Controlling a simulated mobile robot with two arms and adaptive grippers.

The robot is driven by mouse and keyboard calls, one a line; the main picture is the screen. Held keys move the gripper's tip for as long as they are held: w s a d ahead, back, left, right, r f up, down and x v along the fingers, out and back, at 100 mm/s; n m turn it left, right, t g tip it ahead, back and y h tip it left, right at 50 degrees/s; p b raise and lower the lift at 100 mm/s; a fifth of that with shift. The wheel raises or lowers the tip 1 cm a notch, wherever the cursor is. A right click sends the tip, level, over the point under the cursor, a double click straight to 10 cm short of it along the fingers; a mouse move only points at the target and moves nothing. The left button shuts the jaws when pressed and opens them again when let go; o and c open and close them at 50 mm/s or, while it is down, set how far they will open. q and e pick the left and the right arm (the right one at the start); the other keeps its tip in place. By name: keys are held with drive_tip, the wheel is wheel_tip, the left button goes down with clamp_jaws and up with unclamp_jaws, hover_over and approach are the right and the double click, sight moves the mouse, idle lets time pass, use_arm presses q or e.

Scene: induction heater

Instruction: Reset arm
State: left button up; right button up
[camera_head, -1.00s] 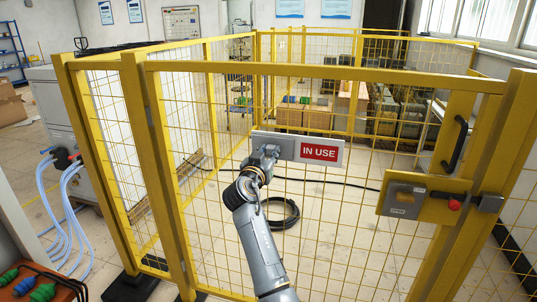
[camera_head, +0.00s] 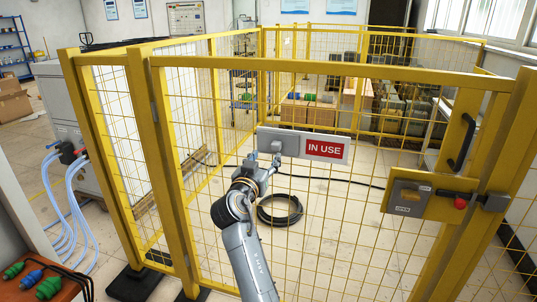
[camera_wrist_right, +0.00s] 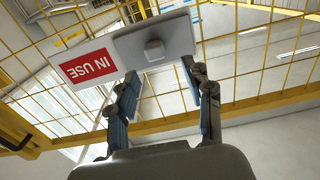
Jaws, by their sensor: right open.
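My right gripper (camera_head: 265,163) is open and empty, just left of and below the sliding sign's knob in the head view. The sign (camera_head: 270,136) is a pale plate on the yellow mesh fence, with a red "IN USE" panel (camera_head: 325,150) at its right. Its grey knob (camera_head: 289,146) is in plain sight. In the right wrist view, the open fingers (camera_wrist_right: 160,78) are apart below the knob (camera_wrist_right: 154,49) and appear clear of it. The red panel also shows there (camera_wrist_right: 88,66). My left gripper is not in view.
The yellow fence (camera_head: 350,62) stands right in front of my arm. A latch box with a red button (camera_head: 460,203) and a black handle (camera_head: 462,143) are on its right. A black cable coil (camera_head: 280,211) lies on the floor behind the mesh. Blue hoses (camera_head: 57,205) hang at left.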

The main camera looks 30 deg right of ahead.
drive_tip(key=shift+s+a, duration=0.15)
drive_tip(key=shift+s, duration=0.05)
drive_tip(key=shift+f, duration=0.1)
drive_tip(key=w+a+f+n+y+p, duration=0.1)
drive_tip(key=a+f+n+y, duration=0.2)
drive_tip(key=f, duration=0.8)
drive_tip(key=w+a+f+n+y, duration=0.1)
drive_tip(key=a+f+n+y, duration=0.25)
drive_tip(key=f, duration=0.65)
drive_tip(key=s+a+f+n+g+y+p, duration=0.1)
drive_tip(key=s+a+f+n+y, duration=0.3)
drive_tip(key=f, duration=0.7)
drive_tip(key=s+a+f+g+h, duration=0.15)
drive_tip(key=s+f, duration=0.45)
drive_tip(key=f, duration=0.6)
drive_tip(key=s+a+f+n+g+y+p, duration=0.1)
drive_tip(key=s+f+g, duration=0.1)
drive_tip(key=s+f, duration=0.65)
drive_tip(key=s+a+f+g+y, duration=0.15)
drive_tip(key=s+f, duration=0.45)
drive_tip(key=s, duration=0.6)
drive_tip(key=s+f+n+g+y+p, duration=0.1)
drive_tip(key=s+f+g+y, duration=0.1)
drive_tip(key=s+f, duration=0.65)
drive_tip(key=s+d+f+g, duration=0.1)
drive_tip(key=s+g, duration=0.1)
drive_tip(key=s, duration=1.7)
drive_tip(key=shift+s+f+g, duration=0.25)
drive_tip(key=shift+s+g, duration=0.1)
drive_tip(key=shift+g, duration=0.05)
